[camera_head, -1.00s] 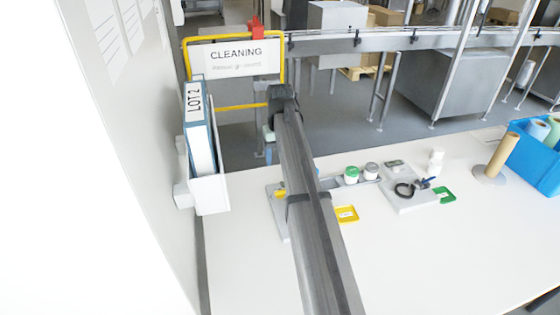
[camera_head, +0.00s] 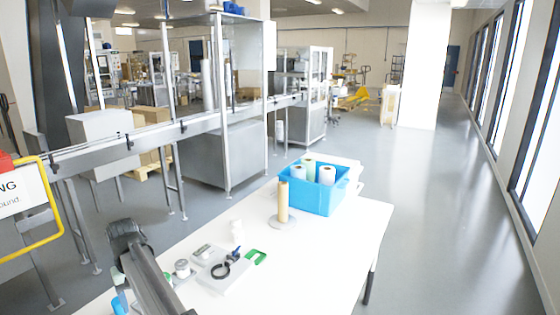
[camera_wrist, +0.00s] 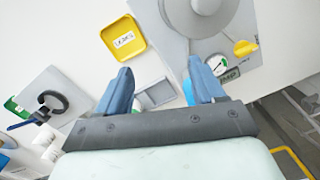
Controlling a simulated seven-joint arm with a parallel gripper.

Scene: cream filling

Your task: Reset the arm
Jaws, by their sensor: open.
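My arm (camera_head: 150,275) reaches in at the bottom left of the head view, over the near end of the white table (camera_head: 330,240). In the wrist view, the two blue fingers of my gripper (camera_wrist: 161,82) stand wide apart and are empty. Below and beyond them lie a yellow tray with a label (camera_wrist: 108,30) and a grey machine (camera_wrist: 240,15) with a round disc and a yellow knob (camera_wrist: 245,47). Most of this machine is out of the head view.
A grey plate holding a black ring clamp (camera_head: 221,269) lies right of my arm, near a white-and-grey jar (camera_head: 182,268). Farther right are a brown roll on a stand (camera_head: 283,202) and a blue crate (camera_head: 318,199). A conveyor (camera_head: 190,128) runs behind. The table's right side is clear.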

